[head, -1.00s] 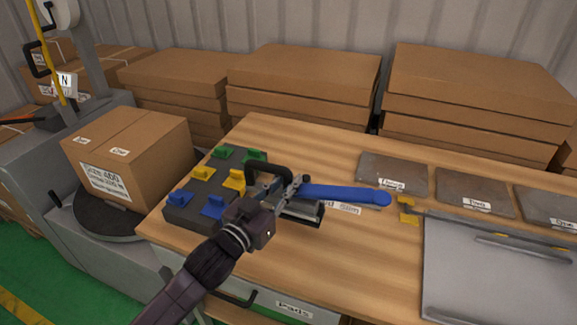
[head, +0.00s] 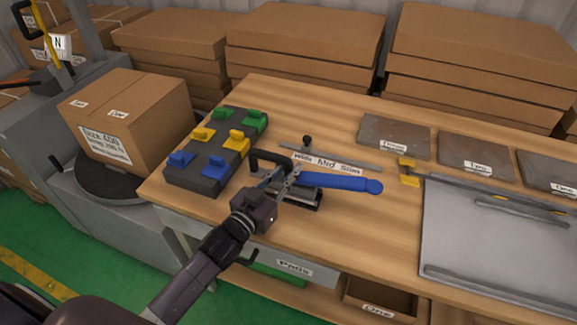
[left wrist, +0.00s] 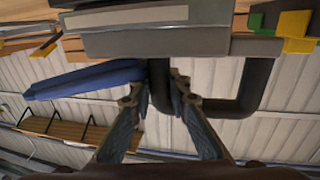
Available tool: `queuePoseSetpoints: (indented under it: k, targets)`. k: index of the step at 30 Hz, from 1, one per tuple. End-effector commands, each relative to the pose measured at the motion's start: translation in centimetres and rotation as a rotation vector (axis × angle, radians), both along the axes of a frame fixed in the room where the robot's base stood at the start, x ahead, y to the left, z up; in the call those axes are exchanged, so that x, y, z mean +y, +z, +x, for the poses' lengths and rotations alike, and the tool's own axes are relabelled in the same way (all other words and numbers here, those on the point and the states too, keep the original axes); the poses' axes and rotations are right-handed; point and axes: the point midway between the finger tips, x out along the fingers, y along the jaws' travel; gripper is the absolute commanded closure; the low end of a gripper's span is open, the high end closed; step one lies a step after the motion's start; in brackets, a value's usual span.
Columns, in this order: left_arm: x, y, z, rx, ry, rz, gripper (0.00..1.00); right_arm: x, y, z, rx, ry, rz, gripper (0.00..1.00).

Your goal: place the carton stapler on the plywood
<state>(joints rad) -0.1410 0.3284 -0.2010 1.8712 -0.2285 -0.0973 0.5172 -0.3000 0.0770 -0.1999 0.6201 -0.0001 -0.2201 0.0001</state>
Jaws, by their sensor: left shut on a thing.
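The carton stapler has a blue lever (head: 340,184), a black loop handle and a grey metal body. My left gripper (head: 270,186) is shut on it near the loop handle. In the left wrist view, the stapler's grey body (left wrist: 180,40) spans above the fingers (left wrist: 162,95), with the blue lever to the left and the black loop to the right. The stapler is over the wooden bench top (head: 345,228), which looks like plywood. I cannot tell whether it touches the wood. My right gripper is not in view.
A dark block (head: 185,175) with green, yellow and blue clips stands left of the stapler. A labelled rail (head: 330,163) lies behind it. Grey plates (head: 395,130) and a large metal tray (head: 480,235) are to the right. A carton (head: 125,125) stands left of the bench.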

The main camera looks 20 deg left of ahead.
Motion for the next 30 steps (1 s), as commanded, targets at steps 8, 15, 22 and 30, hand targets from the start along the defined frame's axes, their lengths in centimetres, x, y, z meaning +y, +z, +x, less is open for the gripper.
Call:
queuePoseSetpoints:
  k: [8,15,22,30]
  targets:
    - [0.0,-0.2,0.0,0.000,0.000,-0.001,0.74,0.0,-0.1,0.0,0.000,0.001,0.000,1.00]
    - [0.0,-0.1,0.0,0.000,0.000,0.000,0.66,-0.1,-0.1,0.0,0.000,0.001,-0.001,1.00]
    - [0.1,-0.1,-0.5,0.001,0.000,0.000,0.66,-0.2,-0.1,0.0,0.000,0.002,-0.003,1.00]
    - [1.1,-0.3,-4.8,0.003,0.000,0.002,0.66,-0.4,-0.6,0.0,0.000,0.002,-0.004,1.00]
